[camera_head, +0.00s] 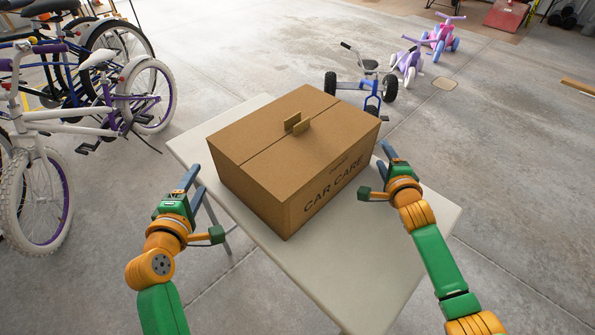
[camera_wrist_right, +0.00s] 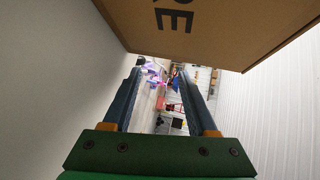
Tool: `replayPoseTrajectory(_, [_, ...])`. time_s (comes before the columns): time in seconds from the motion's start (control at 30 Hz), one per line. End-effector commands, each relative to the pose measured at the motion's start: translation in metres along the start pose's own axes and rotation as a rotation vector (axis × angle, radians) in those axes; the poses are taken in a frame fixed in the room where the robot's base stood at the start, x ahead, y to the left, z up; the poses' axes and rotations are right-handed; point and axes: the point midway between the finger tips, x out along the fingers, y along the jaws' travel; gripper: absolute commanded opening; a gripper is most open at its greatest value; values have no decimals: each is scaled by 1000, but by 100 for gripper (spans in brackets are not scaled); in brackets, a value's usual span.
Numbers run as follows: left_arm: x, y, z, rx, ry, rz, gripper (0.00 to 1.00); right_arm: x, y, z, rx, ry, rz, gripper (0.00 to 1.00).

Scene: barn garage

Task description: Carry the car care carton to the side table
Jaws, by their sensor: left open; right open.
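The closed brown car care carton (camera_head: 262,186) sits on a pale table (camera_head: 365,272), its "CAR CARE" lettering on the front right side and two small tabs upright on its lid. Its lettered side also shows at the top of the right wrist view (camera_wrist_right: 205,28). My left gripper (camera_head: 191,184) is open beside the carton's left side, with no clear contact. My right gripper (camera_head: 386,162) is open by the carton's right end; in the right wrist view its fingers (camera_wrist_right: 162,88) are apart with nothing between them. I cannot tell whether this is the side table.
Several bicycles (camera_head: 85,100) stand at the left. A blue tricycle (camera_head: 362,82) stands just beyond the table, with small purple (camera_head: 408,62) and pink (camera_head: 440,38) ride-on toys behind it. The concrete floor at the right is mostly clear. The table's near part is bare.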

Motion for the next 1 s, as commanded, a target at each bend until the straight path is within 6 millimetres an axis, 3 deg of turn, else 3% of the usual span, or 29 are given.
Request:
replayPoseTrajectory(0.13, [-10,0,0,0,0,0,60,-4,1,0,1,0,1,58])
replayPoseTrajectory(0.23, [-10,0,0,0,-1,0,60,-18,1,0,1,-1,0,58])
replayPoseTrajectory(0.5, [-10,1,0,0,0,1,60,-86,2,0,3,0,3,58])
replayPoseTrajectory(0.63, [-10,1,0,0,0,1,60,-110,1,0,2,0,2,58])
replayPoseTrajectory(0.77, [-10,1,0,0,0,2,60,-120,0,0,0,0,0,58])
replayPoseTrajectory(1.0, [-10,1,0,0,0,2,60,-121,0,0,0,0,0,58])
